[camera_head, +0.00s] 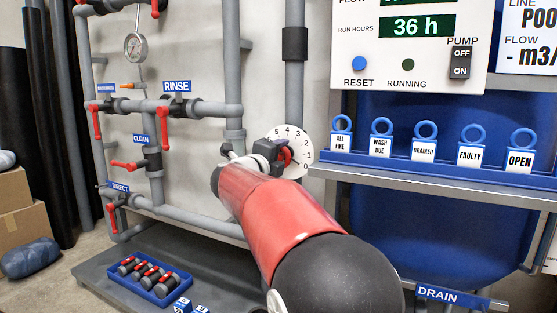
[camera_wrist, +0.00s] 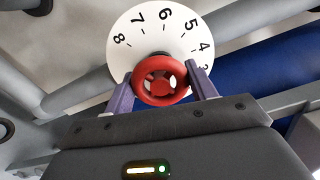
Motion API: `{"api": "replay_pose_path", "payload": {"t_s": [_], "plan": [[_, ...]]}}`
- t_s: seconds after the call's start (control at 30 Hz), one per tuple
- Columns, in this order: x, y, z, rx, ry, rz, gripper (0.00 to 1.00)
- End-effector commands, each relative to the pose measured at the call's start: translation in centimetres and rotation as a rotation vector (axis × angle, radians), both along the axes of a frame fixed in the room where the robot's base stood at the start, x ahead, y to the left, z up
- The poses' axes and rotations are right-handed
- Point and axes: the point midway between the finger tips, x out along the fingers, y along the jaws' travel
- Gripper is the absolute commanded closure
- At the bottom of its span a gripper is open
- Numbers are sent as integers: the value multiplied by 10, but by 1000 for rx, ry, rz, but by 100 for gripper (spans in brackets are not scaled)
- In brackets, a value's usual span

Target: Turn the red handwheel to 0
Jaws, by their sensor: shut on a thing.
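The red handwheel (camera_wrist: 160,80) sits in front of a white round dial (camera_wrist: 152,34) with black numbers, of which 8, 7, 6, 5 and 4 show clearly in the wrist view. My gripper (camera_wrist: 162,85) is shut on the handwheel, one purple finger on each side of the rim. In the head view the dial (camera_head: 291,136) shows numbers down to 0 at its lower right, and the handwheel (camera_head: 286,156) is partly hidden by my gripper (camera_head: 272,152). I cannot tell which number the wheel points at.
Grey pipes with red valve levers (camera_head: 183,111) run on the wall to the left. A blue tray (camera_head: 150,281) of dark parts lies on the low platform.

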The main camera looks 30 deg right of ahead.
Motion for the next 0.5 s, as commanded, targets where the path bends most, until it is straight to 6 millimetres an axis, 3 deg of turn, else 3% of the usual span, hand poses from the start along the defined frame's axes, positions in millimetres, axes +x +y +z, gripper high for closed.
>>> {"api": "replay_pose_path", "payload": {"t_s": [0.37,0.4,0.5], "plan": [[0,0,-2,6,-1,-1,66],[0,0,-2,6,-1,0,38],[0,0,-1,5,-1,0,25]]}}
